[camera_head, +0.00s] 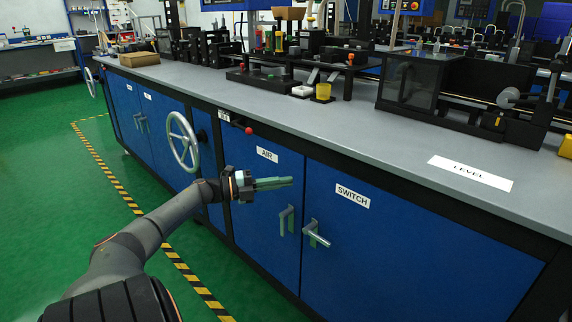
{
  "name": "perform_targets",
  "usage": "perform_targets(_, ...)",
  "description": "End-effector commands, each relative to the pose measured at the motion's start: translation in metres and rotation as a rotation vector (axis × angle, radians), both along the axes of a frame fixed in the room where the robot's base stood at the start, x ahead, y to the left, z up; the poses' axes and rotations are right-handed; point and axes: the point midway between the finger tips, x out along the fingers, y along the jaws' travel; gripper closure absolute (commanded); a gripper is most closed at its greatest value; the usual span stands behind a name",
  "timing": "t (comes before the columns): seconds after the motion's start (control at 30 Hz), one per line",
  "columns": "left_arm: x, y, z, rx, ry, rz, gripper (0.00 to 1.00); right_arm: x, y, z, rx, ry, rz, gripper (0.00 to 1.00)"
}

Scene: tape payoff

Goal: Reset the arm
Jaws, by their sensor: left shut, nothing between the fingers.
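My left arm (140,235) reaches in from the lower left. My left gripper (290,182) is shut and empty, its greenish fingers together and pointing right. In the picture it lies in front of the blue cabinet door labelled AIR (267,155), above the door handles (287,220). I cannot tell how far it is from the door. My right gripper is not in view.
A grey bench top (380,130) with a LEVEL label (470,173) carries black machine parts. A handwheel (183,142) and a red-knobbed lever (248,130) stick out from the bench front. A SWITCH label (352,196) marks another door. Green floor (60,200) is clear at left.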

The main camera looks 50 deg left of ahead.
Motion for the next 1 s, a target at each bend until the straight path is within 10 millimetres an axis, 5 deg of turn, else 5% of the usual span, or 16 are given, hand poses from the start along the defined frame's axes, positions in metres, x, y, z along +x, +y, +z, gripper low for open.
perform_targets(0.3,-0.055,0.042,0.000,0.002,0.004,0.005,1.00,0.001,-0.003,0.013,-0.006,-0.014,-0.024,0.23)
perform_targets(0.73,-0.070,0.052,-0.001,0.001,0.003,0.002,1.00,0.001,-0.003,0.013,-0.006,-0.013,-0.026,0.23)
perform_targets(0.87,-0.066,0.040,-0.008,-0.014,0.007,-0.014,1.00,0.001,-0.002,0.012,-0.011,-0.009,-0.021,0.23)
perform_targets(1.0,-0.051,-0.011,-0.033,-0.084,0.024,-0.081,1.00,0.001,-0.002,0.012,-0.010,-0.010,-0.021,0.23)
